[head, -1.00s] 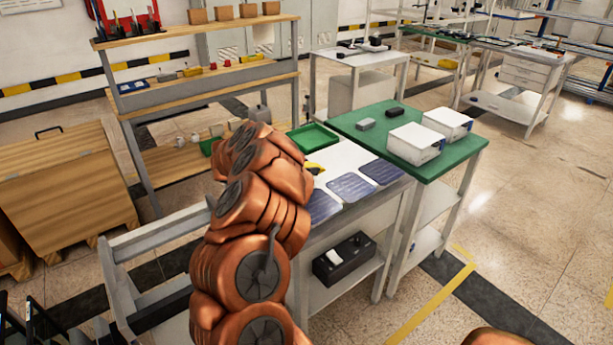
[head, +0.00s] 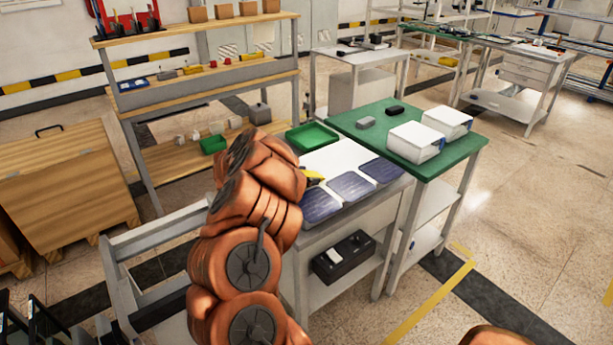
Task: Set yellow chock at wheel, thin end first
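A small yellow piece with a dark part (head: 312,178) shows just right of my orange arm, at the left end of the white-topped table (head: 335,157). It may be the yellow chock, but it is too small and partly covered to tell its shape or which end is thin. My gripper is hidden behind my arm, so I cannot see whether it touches the yellow piece. I cannot make out a wheel.
Several dark blue panels (head: 350,186) lie along the table's front, with a green tray (head: 312,137) at its back. A green-topped bench (head: 455,160) with white boxes (head: 415,142) adjoins on the right. A wooden shelf (head: 205,86) stands behind. Floor at right is clear.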

